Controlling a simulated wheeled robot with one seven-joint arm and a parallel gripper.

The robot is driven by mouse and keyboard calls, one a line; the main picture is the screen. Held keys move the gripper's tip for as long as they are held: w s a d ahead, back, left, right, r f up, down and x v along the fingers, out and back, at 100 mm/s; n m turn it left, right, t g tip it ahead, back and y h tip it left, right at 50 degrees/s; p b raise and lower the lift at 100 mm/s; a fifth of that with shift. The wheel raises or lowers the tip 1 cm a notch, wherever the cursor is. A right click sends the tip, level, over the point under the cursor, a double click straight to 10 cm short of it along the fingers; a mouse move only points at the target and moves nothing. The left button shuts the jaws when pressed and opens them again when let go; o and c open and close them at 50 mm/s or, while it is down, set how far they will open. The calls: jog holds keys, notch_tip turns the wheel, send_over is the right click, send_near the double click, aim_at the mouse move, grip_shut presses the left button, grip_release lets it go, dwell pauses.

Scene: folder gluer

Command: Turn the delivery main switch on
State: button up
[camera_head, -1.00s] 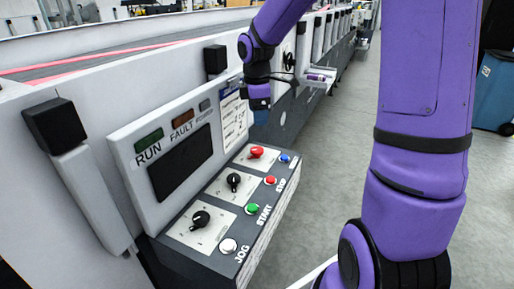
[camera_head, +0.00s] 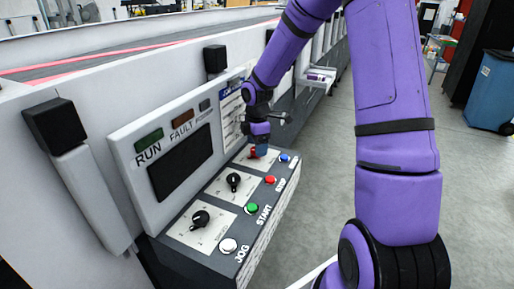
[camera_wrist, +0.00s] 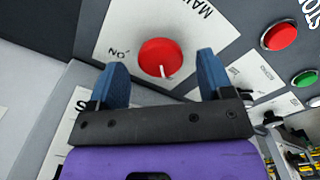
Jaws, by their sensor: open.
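The main switch is a red rotary knob (camera_wrist: 160,58) on a white plate marked "MAIN" and "ON" in the wrist view. A pale pointer mark sits at the knob's lower edge, away from the "ON" label. In the head view the red knob (camera_head: 253,151) is at the far end of the sloped control panel, partly hidden by my gripper. My gripper (camera_wrist: 160,72) is open, with one blue finger on each side of the knob. It is empty, and I cannot tell whether the fingers touch the knob.
Two black rotary knobs (camera_head: 233,182) sit nearer on the panel. White, green (camera_head: 252,209), red and blue (camera_head: 284,158) push buttons line its right edge. A display box (camera_head: 180,162) with RUN and FAULT lamps rises behind the panel. Open floor lies to the right.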

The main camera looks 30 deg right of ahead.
jog(key=shift+f, duration=0.7)
jog(key=c, duration=0.9)
